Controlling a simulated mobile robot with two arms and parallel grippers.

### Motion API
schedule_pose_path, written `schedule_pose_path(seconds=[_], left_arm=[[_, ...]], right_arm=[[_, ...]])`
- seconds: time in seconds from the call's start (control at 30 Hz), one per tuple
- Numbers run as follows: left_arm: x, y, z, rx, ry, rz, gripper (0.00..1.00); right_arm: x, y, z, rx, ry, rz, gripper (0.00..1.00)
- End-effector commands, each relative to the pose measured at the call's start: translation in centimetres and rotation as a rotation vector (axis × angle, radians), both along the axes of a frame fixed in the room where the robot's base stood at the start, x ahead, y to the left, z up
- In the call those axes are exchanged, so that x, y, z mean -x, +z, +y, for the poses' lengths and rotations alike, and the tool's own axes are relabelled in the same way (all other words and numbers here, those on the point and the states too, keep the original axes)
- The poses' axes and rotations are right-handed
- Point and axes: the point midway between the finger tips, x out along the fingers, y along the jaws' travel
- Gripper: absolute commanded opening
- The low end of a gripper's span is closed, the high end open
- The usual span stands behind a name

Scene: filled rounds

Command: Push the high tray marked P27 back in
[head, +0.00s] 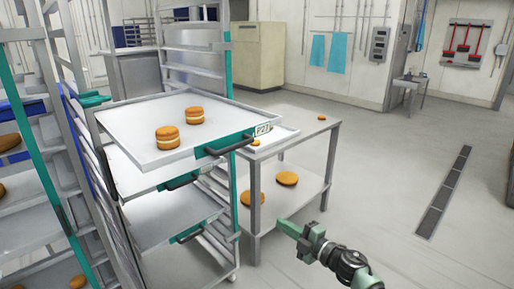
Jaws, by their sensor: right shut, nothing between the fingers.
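The high tray marked P27 (140,122) sticks out of the tall rack (229,60) toward me. It carries two layered round buns (167,137). My right gripper (283,226) is shut and empty, low in front of the rack and to the right of the lower trays, apart from the P27 tray. My left gripper does not show.
Lower trays (170,218) with handles sit below in the same rack. A metal table (307,130) with buns on its top and shelf stands close to the right. Another rack with buns is at the left. Floor at right is clear around a drain grate (444,190).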

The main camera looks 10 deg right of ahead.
Motion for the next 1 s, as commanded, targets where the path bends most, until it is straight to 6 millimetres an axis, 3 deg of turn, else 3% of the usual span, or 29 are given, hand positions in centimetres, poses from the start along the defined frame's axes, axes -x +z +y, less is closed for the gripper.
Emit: schedule_pose_path(seconds=[0.03, 0.1, 0.13, 0.2, 0.27, 0.4, 0.53, 0.67, 0.83, 1.0], left_arm=[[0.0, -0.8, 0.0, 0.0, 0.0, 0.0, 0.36], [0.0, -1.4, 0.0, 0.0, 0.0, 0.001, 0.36], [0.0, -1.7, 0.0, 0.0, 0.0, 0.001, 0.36], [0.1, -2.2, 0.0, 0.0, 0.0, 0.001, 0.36], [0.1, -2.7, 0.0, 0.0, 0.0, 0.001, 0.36], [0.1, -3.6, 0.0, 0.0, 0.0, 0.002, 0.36], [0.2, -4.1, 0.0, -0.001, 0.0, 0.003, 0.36], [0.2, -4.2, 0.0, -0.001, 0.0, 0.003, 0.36], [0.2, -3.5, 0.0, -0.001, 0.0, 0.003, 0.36], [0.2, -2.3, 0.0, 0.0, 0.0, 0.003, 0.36]], right_arm=[[-0.8, 6.0, 1.5, 0.108, 0.101, -0.148, 0.0], [-0.2, 12.7, 3.8, 0.288, 0.241, -0.327, 0.0], [0.4, 15.1, 4.5, 0.372, 0.293, -0.397, 0.0], [1.9, 19.7, 5.7, 0.581, 0.395, -0.54, 0.0], [3.2, 22.8, 5.9, 0.773, 0.46, -0.641, 0.0], [5.4, 27.8, 4.3, 1.193, 0.515, -0.782, 0.0], [6.5, 30.8, 1.9, 1.465, 0.495, -0.821, 0.0], [6.9, 32.4, 0.6, 1.592, 0.47, -0.824, 0.0], [6.1, 32.2, 1.1, 1.613, 0.468, -0.821, 0.0], [3.9, 30.9, 2.8, 1.609, 0.469, -0.821, 0.0]])
